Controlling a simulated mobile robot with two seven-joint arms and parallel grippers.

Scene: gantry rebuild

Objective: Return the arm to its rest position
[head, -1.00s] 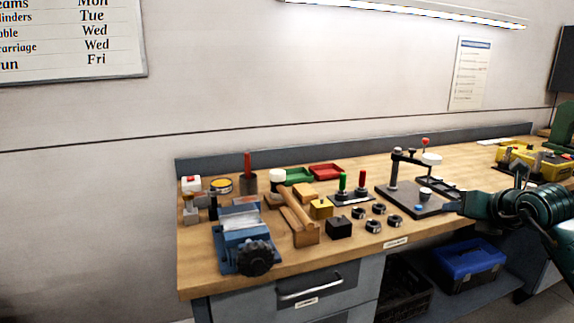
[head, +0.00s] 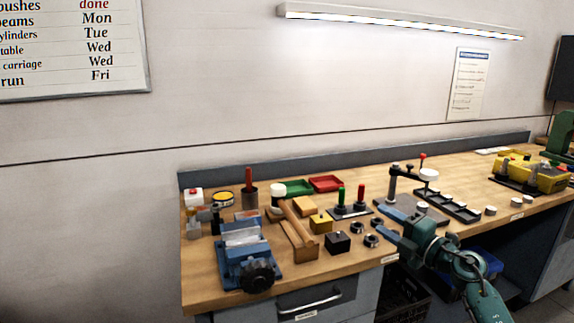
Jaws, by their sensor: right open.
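My right gripper (head: 383,222) is open, with its two bluish fingers apart and pointing left. It hovers over the front part of the workbench (head: 350,268), in front of the dark fixture plate with a small press (head: 393,183). Nothing shows between the fingers. Black rings (head: 357,228) lie just left of the fingertips; I cannot tell the exact gap. The green right arm runs down to the lower right of the picture and hides part of the plate and bench edge. My left gripper is not in view.
A blue vise (head: 245,258), a wooden mallet (head: 298,238), a black block (head: 338,242) and a yellow block (head: 320,222) crowd the left of the bench. Green (head: 293,187) and red (head: 326,183) trays stand behind. A dark slotted tray (head: 450,206) lies right of the press.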

